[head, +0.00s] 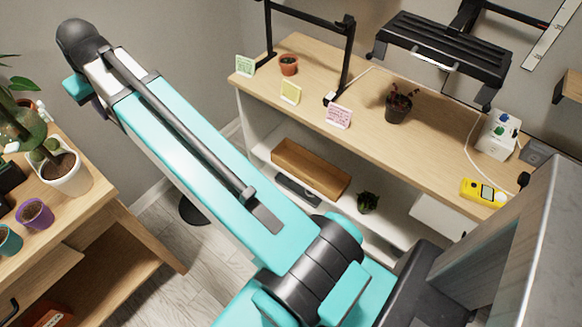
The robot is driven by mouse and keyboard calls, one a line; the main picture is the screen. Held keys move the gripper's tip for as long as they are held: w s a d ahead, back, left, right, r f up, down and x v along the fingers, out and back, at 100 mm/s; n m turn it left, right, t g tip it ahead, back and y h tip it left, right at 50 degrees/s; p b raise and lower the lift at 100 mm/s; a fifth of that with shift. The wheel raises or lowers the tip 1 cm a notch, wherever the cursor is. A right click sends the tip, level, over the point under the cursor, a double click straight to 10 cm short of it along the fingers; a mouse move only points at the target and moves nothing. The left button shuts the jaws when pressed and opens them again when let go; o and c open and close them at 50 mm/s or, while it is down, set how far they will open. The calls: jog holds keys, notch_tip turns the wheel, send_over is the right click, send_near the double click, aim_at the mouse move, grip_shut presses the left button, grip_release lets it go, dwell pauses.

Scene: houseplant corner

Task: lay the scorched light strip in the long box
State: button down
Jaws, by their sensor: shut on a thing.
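My gripper is not in this head view; only my teal arm shows, reaching across the picture to the upper left. I cannot make out a scorched light strip, nor anything held. A long brown box (311,168) lies on the shelf under the workbench, and I cannot tell if it is empty. A black slatted light fixture (445,45) hangs over the bench, with a short pale strip under its front edge.
The workbench (400,152) bears a terracotta pot (289,65), a dark pot with a reddish plant (398,106), small cards, a yellow meter (483,192) and a white socket box (497,135). A black stand (345,60) rises there. A plant table (92,205) stands left. Wooden floor shows between.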

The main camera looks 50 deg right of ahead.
jog(key=s+d+f+b, duration=0.4)
jog(key=d+f+b, duration=0.4)
jog(key=d+f, duration=0.4)
jog(key=s+d+f+b, duration=0.3)
jog(key=d+f+b, duration=0.5)
jog(key=f, duration=0.6)
jog(key=s+d+f+b, duration=0.4)
jog(key=d+f+b, duration=0.3)
jog(key=d+f, duration=0.55)
jog(key=s+d+f+b, duration=0.5)
jog(key=f, duration=0.3)
jog(key=s+d+f+b, duration=0.5)
jog(key=f, duration=0.3)
jog(key=s+d+b, duration=0.1)
jog(key=s+d, duration=0.4)
jog(key=s, duration=0.3)
jog(key=shift+s+d, duration=0.15)
jog(key=shift+d, duration=0.2)
jog(key=shift+f, duration=0.1)
jog(key=shift+d, duration=0.15)
